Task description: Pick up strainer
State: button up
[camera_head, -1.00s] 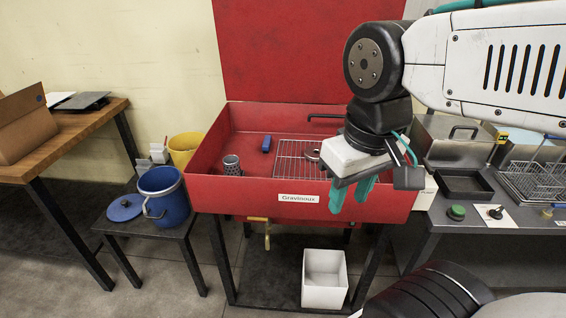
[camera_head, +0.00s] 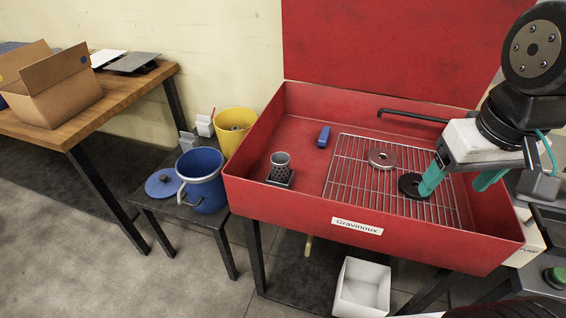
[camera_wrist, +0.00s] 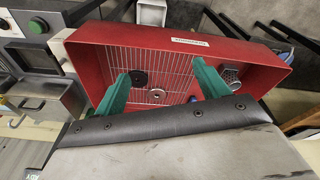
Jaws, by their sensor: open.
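The likely strainer is a small grey perforated metal cup (camera_head: 281,162). It stands upright at the left inside the red basin (camera_head: 300,190), on or against a small dark base. In the wrist view the strainer (camera_wrist: 230,74) shows at the right, partly behind the right finger. My gripper (camera_head: 460,181) is above the right end of the basin, well to the right of the strainer. Its two teal fingers are spread with nothing between them. In the wrist view my gripper (camera_wrist: 160,86) spans the wire rack, apart from the strainer.
A wire rack (camera_head: 345,165) in the basin bears a metal ring (camera_head: 382,158) and a dark disc (camera_head: 408,185). A blue block (camera_head: 324,137) lies between strainer and rack. Basin walls surround them. Blue (camera_head: 203,190) and yellow buckets (camera_head: 240,120) stand left. A black rod (camera_head: 410,116) crosses the back.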

jog(key=w+a+f+n+t, duration=0.15)
jog(key=w+f, duration=0.25)
jog(key=w, duration=0.4)
jog(key=w+a+f+n+t+y, duration=0.1)
jog(key=w+a+f+t, duration=0.15)
jog(key=w, duration=0.55)
jog(key=w+a+f+n+t, duration=0.15)
jog(key=w+f, duration=0.25)
jog(key=w, duration=0.5)
jog(key=n+t+y, duration=0.2)
jog(key=n+y, duration=0.3)
jog(key=y, duration=0.4)
send_near(287, 166)
jog(key=w+d+r+x, duration=0.1)
jog(key=x, duration=0.5)
jog(key=shift+a+f+g, duration=0.25)
jog(key=shift+a+f, duration=0.4)
jog(key=shift+a, duration=0.15)
jog(key=shift+y, duration=0.3)
jog(key=x, duration=0.7)
jog(key=shift+w+a+f, duration=0.15)
jog(key=shift+f, duration=0.15)
jog(key=c, duration=1.1)
